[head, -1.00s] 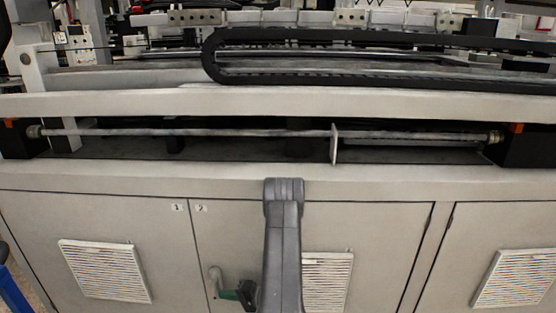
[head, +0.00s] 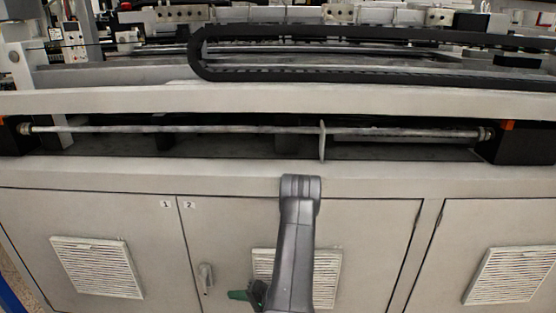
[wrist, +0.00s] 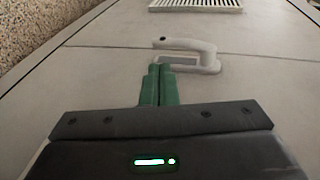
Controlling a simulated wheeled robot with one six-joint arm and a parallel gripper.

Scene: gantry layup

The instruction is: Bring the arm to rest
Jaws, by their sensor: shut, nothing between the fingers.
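My arm (head: 296,240) rises in front of the grey cabinet in the head view, bent at a rounded joint near the cabinet's top edge. My gripper's green fingers (head: 238,295) show low in that view, left of my arm link. In the wrist view my gripper (wrist: 159,68) has its two green fingers together and empty. They point toward a light grey door handle (wrist: 192,52), which lies just beyond the tips in the picture. I cannot tell the exact gap. The handle also shows in the head view (head: 205,278), up and left of the fingers.
The cabinet doors (head: 222,235) carry slatted vents (head: 97,267). Above them, a long metal rod (head: 200,129) spans a recess under a pale beam (head: 330,101). A black cable chain (head: 350,72) lies behind. Speckled floor (wrist: 60,30) shows at left in the wrist view.

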